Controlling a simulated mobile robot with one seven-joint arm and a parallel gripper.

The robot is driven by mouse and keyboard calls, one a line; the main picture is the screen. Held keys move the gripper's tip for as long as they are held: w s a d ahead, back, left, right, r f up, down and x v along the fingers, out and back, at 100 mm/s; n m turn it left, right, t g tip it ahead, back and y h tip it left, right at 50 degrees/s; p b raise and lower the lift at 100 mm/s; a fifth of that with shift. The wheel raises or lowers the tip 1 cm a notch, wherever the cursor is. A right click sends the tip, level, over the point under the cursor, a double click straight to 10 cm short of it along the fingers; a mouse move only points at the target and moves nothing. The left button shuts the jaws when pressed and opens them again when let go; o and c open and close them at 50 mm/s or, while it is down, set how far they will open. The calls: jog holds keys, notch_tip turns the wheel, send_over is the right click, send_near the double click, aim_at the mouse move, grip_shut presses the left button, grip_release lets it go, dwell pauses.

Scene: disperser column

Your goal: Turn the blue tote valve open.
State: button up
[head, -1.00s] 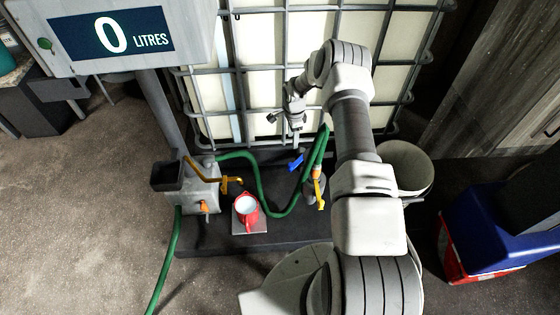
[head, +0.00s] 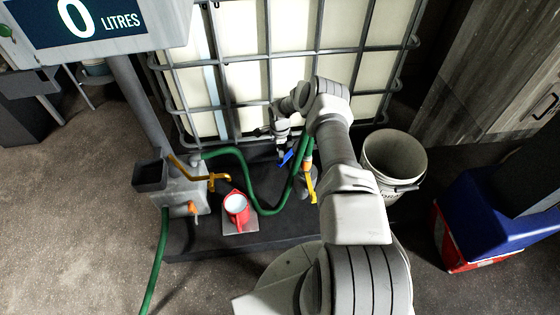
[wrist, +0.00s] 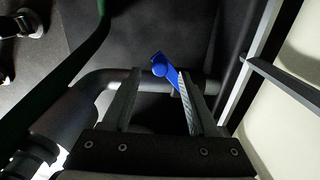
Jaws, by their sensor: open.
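The blue tote valve handle (head: 286,158) sits low at the front of the caged tote (head: 240,80), beside the green hose. In the wrist view the blue handle (wrist: 167,70) shows beyond and between the fingertips, tilted, with its lower end near the right finger. My gripper (head: 281,148) is just above the handle in the head view. In the wrist view my gripper (wrist: 158,85) is open and nothing is clamped in it. I cannot tell whether the right finger touches the handle. The valve body is mostly hidden.
A green hose (head: 262,211) runs from the dispenser to an orange-and-yellow valve (head: 310,180) close to the right. A bucket (head: 393,158) stands at right. Cage bars are close to the arm.

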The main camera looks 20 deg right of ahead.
aim_at(287, 154)
jog(key=shift+f+b, duration=0.45)
jog(key=shift+f, duration=1.25)
grip_shut()
